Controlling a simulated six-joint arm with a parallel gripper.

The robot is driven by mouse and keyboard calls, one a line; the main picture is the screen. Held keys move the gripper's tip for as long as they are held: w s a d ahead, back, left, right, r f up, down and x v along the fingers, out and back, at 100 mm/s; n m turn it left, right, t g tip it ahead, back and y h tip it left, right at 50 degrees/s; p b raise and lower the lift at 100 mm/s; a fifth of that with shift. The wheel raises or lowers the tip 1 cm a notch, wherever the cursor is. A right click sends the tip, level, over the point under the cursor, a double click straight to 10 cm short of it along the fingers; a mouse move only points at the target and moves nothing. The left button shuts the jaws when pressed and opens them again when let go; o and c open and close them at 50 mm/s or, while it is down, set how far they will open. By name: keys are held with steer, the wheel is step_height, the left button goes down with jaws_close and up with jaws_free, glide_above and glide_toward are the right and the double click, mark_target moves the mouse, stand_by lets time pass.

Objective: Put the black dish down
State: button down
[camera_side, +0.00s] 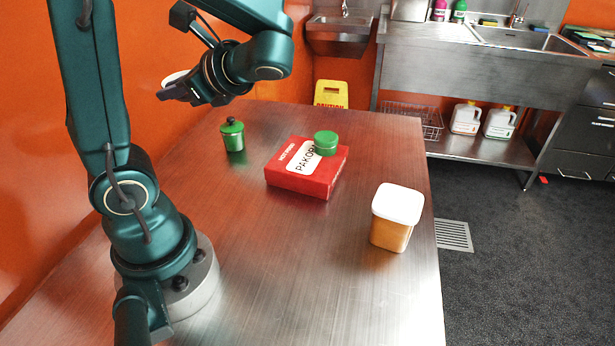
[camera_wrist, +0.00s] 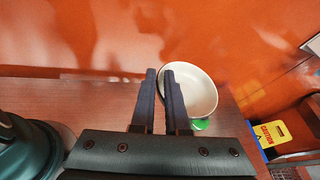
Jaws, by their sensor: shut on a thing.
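The dish shows a pale, off-white inside in the wrist view (camera_wrist: 200,90), with a thin darker rim; its outer side is mostly hidden. My gripper (camera_wrist: 161,78) is shut on the dish's near left rim, one finger overlapping the inside. In the side view, my gripper (camera_side: 172,92) is high above the far left part of the table, and the dish (camera_side: 176,76) shows as a pale sliver at its fingers. The dish is in the air, well above the steel table (camera_side: 300,255).
A green jar with a dark knob (camera_side: 233,137) stands below and right of the dish. A red pakora box (camera_side: 300,180) with a green round item (camera_side: 326,141) on it lies mid-table. A white-lidded orange tub (camera_side: 392,230) stands at right. The near table is clear. An orange wall (camera_wrist: 100,35) is close behind.

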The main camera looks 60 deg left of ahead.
steer(key=w+d+f+n+g+h, duration=0.1)
steer(key=d+f+n+g+h, duration=0.25)
steer(key=d+n+h, duration=0.4)
steer(key=d+f+n+g+h, duration=0.2)
steer(key=d+n+g+h, duration=0.2)
steer(key=d+n+h, duration=0.4)
steer(key=w+d+r+n+t+h, duration=0.7)
steer(key=w+d+n+t+h, duration=0.35)
steer(key=w+n, duration=0.2)
glide_above(374, 326)
steer(key=shift+m+y, duration=0.3)
step_height(374, 326, down, 17)
steer(key=shift+f, duration=2.2)
